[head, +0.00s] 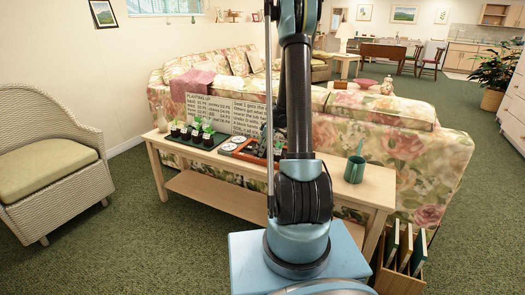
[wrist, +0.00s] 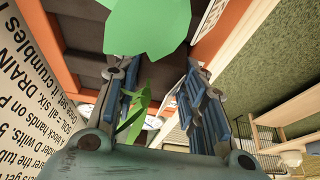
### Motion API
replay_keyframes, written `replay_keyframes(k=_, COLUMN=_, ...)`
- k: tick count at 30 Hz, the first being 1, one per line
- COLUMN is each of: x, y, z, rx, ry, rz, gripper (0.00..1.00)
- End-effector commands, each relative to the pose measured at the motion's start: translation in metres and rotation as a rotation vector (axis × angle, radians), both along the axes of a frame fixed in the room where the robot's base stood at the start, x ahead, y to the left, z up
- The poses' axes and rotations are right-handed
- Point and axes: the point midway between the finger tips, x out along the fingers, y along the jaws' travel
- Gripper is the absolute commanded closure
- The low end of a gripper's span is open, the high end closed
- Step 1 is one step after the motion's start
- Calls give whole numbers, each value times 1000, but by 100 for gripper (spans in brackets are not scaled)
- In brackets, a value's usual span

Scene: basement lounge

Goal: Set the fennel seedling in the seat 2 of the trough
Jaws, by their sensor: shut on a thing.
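My gripper (wrist: 158,76) shows in the wrist view with a finger on each side and green leaves between them. It is shut on a seedling (wrist: 150,25), which has one large broad leaf and narrower leaves below. Its base is hidden and no label shows, so I cannot tell its kind. The orange trough (wrist: 62,20) with dark square seats lies beyond the fingers; I cannot read seat numbers. In the head view my arm hides the gripper and most of the trough (head: 256,151). Several seedlings in dark pots stand in a dark tray (head: 207,146) left of it.
The wooden console table (head: 152,152) carries pale discs (head: 240,139), a white vase (head: 162,118) and a green cup (head: 354,168) at the right. A text board (head: 210,106) stands behind. A floral sofa (head: 400,140) backs the table. A book crate (head: 400,278) is at the right front.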

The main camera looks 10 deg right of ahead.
Motion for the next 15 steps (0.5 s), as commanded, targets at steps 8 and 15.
replay_keyframes(k=8, x=0, y=0, z=-1, rx=0, ry=0, rz=0, gripper=44)
replay_keyframes(k=15, x=0, y=0, z=-1, rx=0, ry=0, rz=0, gripper=42)
